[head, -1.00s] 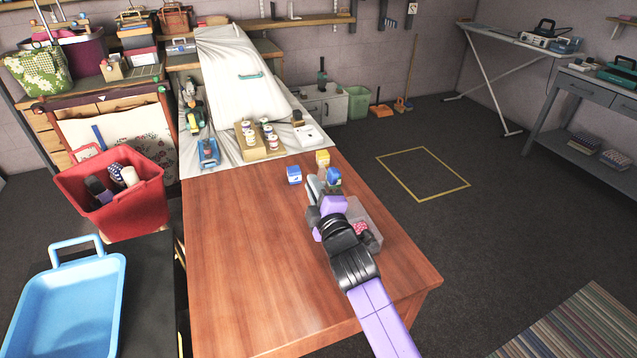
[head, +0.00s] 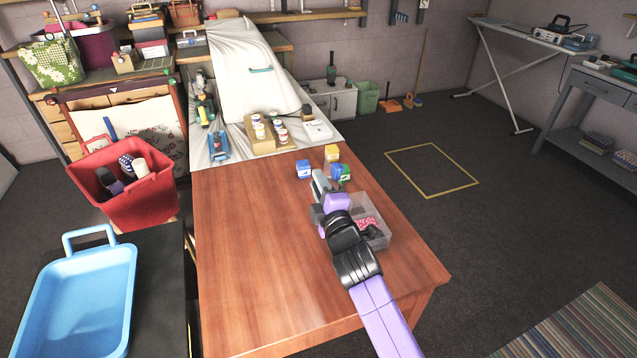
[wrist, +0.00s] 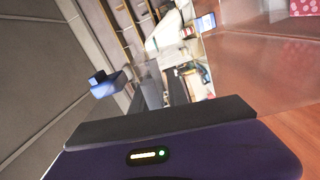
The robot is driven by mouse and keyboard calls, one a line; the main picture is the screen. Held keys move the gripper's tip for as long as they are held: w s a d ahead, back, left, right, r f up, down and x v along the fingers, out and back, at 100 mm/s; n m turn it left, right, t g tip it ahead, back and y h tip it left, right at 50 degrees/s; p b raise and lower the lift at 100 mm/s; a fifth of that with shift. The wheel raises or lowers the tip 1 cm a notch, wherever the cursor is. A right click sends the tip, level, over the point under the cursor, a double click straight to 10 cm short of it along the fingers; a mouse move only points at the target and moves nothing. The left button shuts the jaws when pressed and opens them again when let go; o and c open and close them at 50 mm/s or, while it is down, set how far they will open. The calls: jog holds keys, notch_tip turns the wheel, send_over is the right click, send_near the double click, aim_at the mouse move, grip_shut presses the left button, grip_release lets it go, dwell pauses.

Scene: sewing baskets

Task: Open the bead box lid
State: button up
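The bead box (head: 384,236) is a clear, see-through box near the right edge of the wooden table, with pink-red patterned contents inside. My gripper (head: 319,187) is at the box's far left side in the head view, and my wrist and arm cover much of the box. In the wrist view, a clear panel (wrist: 250,68) spans the right side, with the pink patterned contents (wrist: 304,8) at the top right corner. I cannot tell whether this panel is the lid or a wall. The fingertips are too small and hidden to show whether they are apart or touching anything.
A blue-and-white block (head: 303,170), a yellow block (head: 332,153) and a green-and-blue piece (head: 341,174) stand just beyond my gripper. A cardboard tray (head: 262,145) of jars is farther back. The left of the wooden table (head: 245,265) is clear.

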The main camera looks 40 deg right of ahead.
jog(key=shift+s, duration=0.1)
jog(key=v, duration=0.7)
jog(key=shift+s+a, duration=0.15)
jog(key=shift+s, duration=0.15)
jog(key=shift+s, duration=0.1)
dwell(0.3)
